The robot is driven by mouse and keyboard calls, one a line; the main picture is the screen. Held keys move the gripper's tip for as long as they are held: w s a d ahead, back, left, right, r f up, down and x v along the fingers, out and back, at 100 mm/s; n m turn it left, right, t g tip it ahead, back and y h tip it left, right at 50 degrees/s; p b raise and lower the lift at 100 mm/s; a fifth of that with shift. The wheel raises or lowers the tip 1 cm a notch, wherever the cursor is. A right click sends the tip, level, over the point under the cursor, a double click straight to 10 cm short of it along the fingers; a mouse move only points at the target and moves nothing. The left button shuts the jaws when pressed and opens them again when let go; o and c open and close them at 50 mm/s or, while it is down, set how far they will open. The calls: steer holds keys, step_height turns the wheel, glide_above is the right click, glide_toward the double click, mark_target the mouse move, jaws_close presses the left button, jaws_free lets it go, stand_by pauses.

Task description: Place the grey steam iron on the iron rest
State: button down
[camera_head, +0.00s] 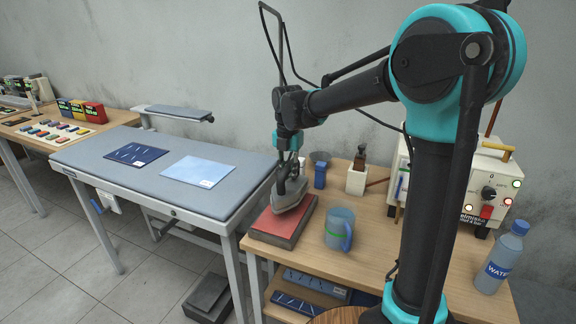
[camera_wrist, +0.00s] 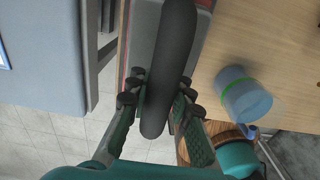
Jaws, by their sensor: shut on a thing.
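The grey steam iron (camera_head: 289,196) is over the red-topped iron rest (camera_head: 278,226) on the wooden side table, to the right of the ironing board. From this view I cannot tell whether its sole touches the rest. My gripper (camera_head: 290,180) is above the iron and shut on its handle. In the wrist view the dark handle (camera_wrist: 168,70) runs between the two fingers of my gripper (camera_wrist: 160,108). The grey body of the iron (camera_wrist: 143,35) and a thin red edge of the rest show beneath it.
A measuring jug (camera_head: 339,230) stands just right of the rest. A water bottle (camera_head: 501,258) and a boxy steam unit (camera_head: 487,190) are farther right. A padded ironing table (camera_head: 130,182) with two cloths is close on the left. A white holder (camera_head: 356,181) stands behind.

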mark_target(288, 185)
steer(key=shift+f, duration=2.05)
steer(key=c, duration=1.4)
jaws_free()
steer(key=shift+f, duration=0.1)
steer(key=shift+o, duration=0.2)
step_height(288, 185, up, 12)
steer(key=shift+r, duration=0.15)
